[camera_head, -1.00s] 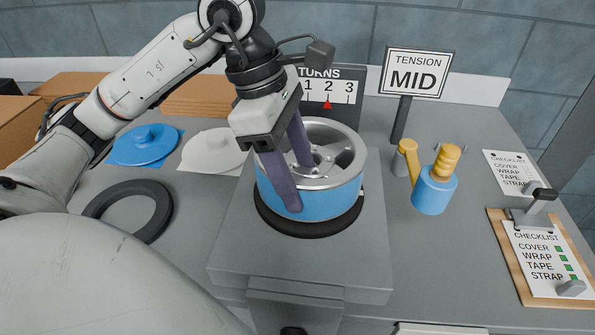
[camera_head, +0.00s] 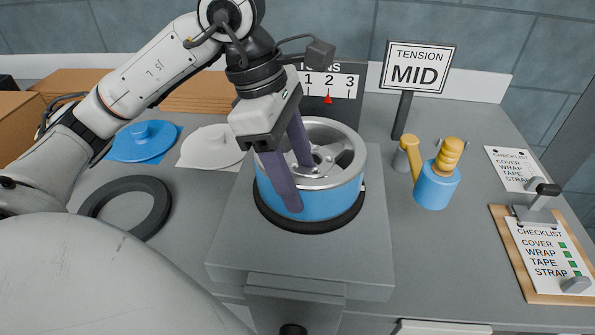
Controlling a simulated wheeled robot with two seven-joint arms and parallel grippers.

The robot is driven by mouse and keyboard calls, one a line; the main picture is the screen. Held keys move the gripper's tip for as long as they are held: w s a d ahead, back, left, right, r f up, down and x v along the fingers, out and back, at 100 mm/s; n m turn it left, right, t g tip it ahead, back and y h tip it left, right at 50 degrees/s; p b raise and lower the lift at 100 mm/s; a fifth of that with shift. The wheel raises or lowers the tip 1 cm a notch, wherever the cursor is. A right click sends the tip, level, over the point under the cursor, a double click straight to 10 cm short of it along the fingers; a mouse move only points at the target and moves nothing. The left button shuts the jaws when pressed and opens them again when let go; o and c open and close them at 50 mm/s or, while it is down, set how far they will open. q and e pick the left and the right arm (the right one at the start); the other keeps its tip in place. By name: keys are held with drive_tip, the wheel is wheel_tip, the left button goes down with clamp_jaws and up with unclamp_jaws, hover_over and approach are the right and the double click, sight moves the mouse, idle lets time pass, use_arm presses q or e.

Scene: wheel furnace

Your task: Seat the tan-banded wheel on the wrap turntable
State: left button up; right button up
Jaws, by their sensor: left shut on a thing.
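A silver spoked wheel (camera_head: 340,160) sits level on the black round turntable (camera_head: 300,226) on a grey block. The band around its side (camera_head: 335,195) looks blue; I see no tan band. My left gripper (camera_head: 298,186) comes down from above with its purple fingers across the wheel's near-left wall. One finger reaches inside the rim and one lies outside against the band. It is shut on the wheel. The fingers hide part of the rim and band. My right gripper is out of view.
A black ring (camera_head: 127,205), blue lidded disc (camera_head: 143,142) and white disc (camera_head: 208,146) lie left. A turns board (camera_head: 340,85) stands behind, its red pointer under 2. A TENSION MID sign (camera_head: 417,68), blue-yellow tool (camera_head: 437,184) and checklist clipboard (camera_head: 522,290) are right.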

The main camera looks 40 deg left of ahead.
use_arm(q)
drive_tip(key=shift+f, duration=0.15)
drive_tip(key=o, duration=1.8)
drive_tip(key=shift+o, duration=0.2)
drive_tip(key=shift+r+p, duration=2.25)
drive_tip(key=shift+r, duration=0.8)
drive_tip(key=shift+f, duration=0.1)
drive_tip(key=shift+s, duration=0.1)
